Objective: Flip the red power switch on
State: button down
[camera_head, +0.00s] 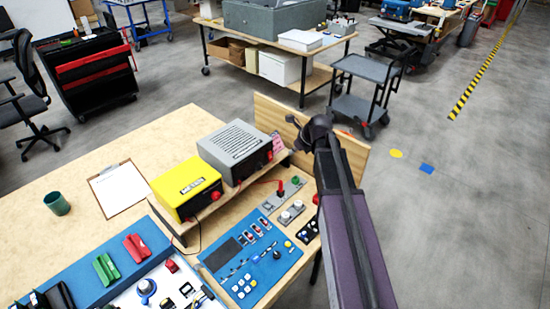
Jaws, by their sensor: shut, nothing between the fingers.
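Several red parts show on the workbench (100,150), and I cannot tell for sure which is the power switch. A red switch-like block (171,265) sits on the white board at the front. A red part (280,188) with a red cable stands on a small grey plate, near a green button (295,180). Another red knob (315,199) is at the bench's right edge. My gripper (293,120) is small and dark at the far end of my purple arm, shut and empty. It is above the bench's wooden back panel, apart from these red parts.
A yellow box (186,186) and a grey vented box (236,150) stand on a raised wooden shelf. In front lies a blue control panel (228,277). A clipboard (119,188) and a green cup (57,203) lie left.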

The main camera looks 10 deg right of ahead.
aim_at(271, 160)
jog(key=shift+f, duration=0.1)
jog(key=w+a+r+b+x, duration=0.1)
jog(key=w+b+x, duration=0.1)
jog(key=b+x, duration=0.7)
jog(key=shift+a+x, duration=0.25)
jog(key=shift+x, duration=1.4)
jog(key=shift+w+a+b, duration=0.1)
jog(key=shift+a+b, duration=0.1)
jog(key=shift+b, duration=0.1)
